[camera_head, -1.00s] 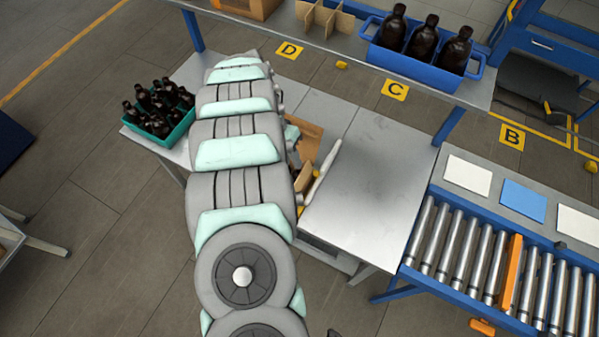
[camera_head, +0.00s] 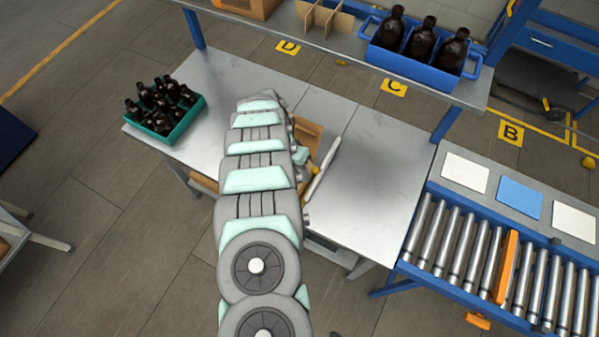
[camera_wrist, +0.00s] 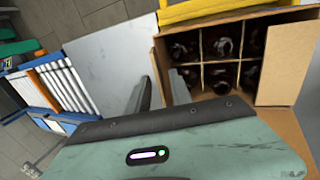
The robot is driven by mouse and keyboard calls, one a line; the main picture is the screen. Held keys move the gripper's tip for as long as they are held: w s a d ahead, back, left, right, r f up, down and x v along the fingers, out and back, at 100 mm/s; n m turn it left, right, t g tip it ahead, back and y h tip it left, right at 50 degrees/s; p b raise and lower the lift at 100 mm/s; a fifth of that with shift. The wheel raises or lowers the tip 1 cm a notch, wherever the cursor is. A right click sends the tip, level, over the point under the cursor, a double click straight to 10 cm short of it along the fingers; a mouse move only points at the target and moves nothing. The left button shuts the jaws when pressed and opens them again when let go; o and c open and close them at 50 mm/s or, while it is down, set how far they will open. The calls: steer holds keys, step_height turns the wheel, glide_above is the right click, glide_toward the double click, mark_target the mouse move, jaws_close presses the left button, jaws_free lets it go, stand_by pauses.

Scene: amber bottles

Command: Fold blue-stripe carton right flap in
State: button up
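The carton (camera_wrist: 262,20) is open in the wrist view, with a cardboard divider and dark bottles in its cells. A flap (camera_wrist: 284,66) stands out on its right side in that view. A narrow brown flap (camera_wrist: 157,72) shows at its left side, by my fingertips. My gripper (camera_wrist: 160,88) is open, its two fingers apart, with that narrow flap showing between or just behind them; contact cannot be told. In the head view the carton (camera_head: 308,132) is mostly hidden behind my arm.
A yellow bar-like part (camera_wrist: 225,9) lies along the carton's far side. A teal crate of small bottles (camera_head: 182,127) stands on the left of the metal table (camera_head: 375,165). A blue bin (camera_head: 408,68) with large bottles is on the shelf. A roller conveyor (camera_head: 465,250) is at right.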

jaws_close()
stand_by(1.4)
